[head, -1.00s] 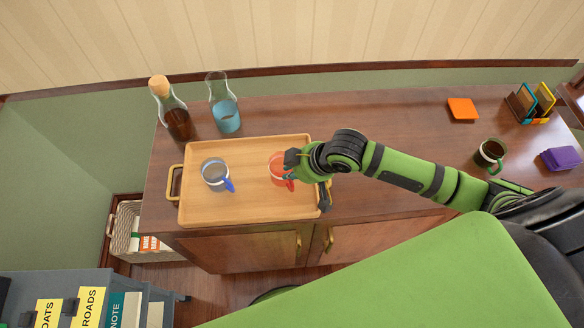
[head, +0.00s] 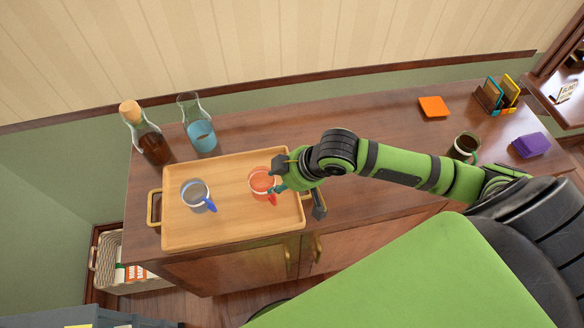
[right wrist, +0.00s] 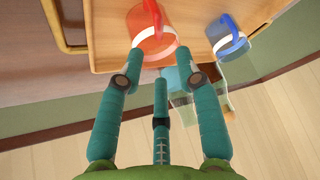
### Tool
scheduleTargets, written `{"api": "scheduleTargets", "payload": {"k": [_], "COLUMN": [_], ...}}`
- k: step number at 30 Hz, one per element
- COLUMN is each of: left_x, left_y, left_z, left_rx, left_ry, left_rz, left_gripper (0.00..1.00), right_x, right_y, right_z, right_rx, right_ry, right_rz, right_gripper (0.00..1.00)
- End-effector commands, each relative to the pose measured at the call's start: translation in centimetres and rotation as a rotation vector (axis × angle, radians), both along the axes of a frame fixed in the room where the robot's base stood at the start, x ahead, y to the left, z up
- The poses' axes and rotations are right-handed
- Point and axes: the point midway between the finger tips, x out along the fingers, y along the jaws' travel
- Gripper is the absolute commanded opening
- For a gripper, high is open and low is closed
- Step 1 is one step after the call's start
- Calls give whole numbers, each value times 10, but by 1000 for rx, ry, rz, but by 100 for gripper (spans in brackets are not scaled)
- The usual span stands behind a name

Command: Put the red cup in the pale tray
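The red cup (head: 262,182), with a pale band and red handle, stands upright on the right part of the pale wooden tray (head: 232,228). My right gripper (head: 282,179) is at the cup's right side, low over the tray. In the right wrist view the teal fingers (right wrist: 160,60) are spread apart, with the red cup (right wrist: 148,42) just beyond and between their tips; contact is hard to tell. A cup with a blue handle (head: 196,194) stands to the left on the same tray. My left gripper is not in view.
A brown bottle with a cork (head: 147,136) and a blue-filled carafe (head: 200,135) stand behind the tray. Rightward on the cabinet top are an orange square (head: 433,106), a dark mug (head: 465,146) and a purple block (head: 531,145). A basket (head: 112,270) sits lower left.

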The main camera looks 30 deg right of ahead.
Motion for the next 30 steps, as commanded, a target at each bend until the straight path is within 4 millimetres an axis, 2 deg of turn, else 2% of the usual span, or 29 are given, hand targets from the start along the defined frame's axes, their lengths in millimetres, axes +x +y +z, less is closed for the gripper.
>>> {"api": "scheduleTargets", "payload": {"k": [6, 12, 17, 30], "left_x": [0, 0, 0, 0], "left_y": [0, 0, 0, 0], "left_z": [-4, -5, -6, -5], "left_rx": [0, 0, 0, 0], "left_ry": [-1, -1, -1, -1], "left_rz": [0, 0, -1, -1], "left_gripper": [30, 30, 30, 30], "right_x": [-20, -31, -34, -34], "right_y": [-16, -25, -26, -26], "right_z": [39, 61, 67, 67], "right_rx": [-4, -3, -1, -1], "right_ry": [-2, 0, 2, 2], "right_rz": [2, 1, 0, 0], "right_gripper": [35, 35, 35, 35]}}
